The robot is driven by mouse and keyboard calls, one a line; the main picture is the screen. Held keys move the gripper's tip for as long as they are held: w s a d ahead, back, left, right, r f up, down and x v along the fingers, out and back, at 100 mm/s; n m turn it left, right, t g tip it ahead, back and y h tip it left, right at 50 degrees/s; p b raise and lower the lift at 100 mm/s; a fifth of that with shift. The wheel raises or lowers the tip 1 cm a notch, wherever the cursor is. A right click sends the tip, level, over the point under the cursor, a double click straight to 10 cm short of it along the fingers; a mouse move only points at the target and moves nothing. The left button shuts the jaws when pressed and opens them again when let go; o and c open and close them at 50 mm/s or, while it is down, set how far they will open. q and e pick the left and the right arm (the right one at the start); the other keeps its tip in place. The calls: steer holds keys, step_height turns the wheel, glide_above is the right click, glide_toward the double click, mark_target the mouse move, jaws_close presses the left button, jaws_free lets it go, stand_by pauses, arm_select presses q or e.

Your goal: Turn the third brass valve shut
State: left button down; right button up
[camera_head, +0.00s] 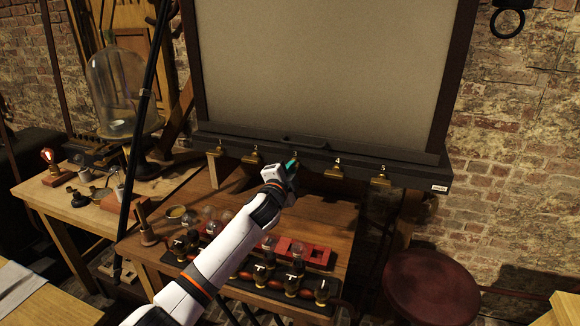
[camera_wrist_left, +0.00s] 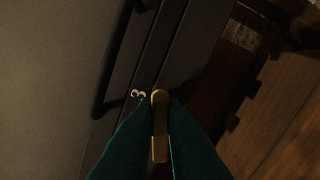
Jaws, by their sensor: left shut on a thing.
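The third brass valve shows in the left wrist view as a brass lever (camera_wrist_left: 160,130) beside a pale numeral 3 (camera_wrist_left: 138,93) on the dark rail. The lever stands between the green fingers of my left gripper (camera_wrist_left: 160,150), which is shut on it. In the head view my left gripper (camera_head: 292,164) is at the rail under the large board and hides most of this valve. Brass valve 2 (camera_head: 251,159) is to its left; valves 4 (camera_head: 335,172) and 5 (camera_head: 380,180) are to its right. My right gripper is not in view.
Below the rail is a wooden table (camera_head: 325,215) with a rack of dark jars (camera_head: 291,285) and red blocks (camera_head: 303,250). A glass bell jar (camera_head: 117,90) stands on the left table. A round red stool (camera_head: 430,285) is at lower right.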

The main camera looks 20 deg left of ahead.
arm_select(q)
steer(key=shift+f+m+p, duration=0.1)
steer(key=shift+m+p, duration=0.45)
steer(key=shift+m, duration=1.65)
steer(key=c, duration=1.5)
jaws_free()
steer(key=s+b, duration=0.1)
steer(key=s, duration=1.1)
steer(key=shift+a, duration=0.15)
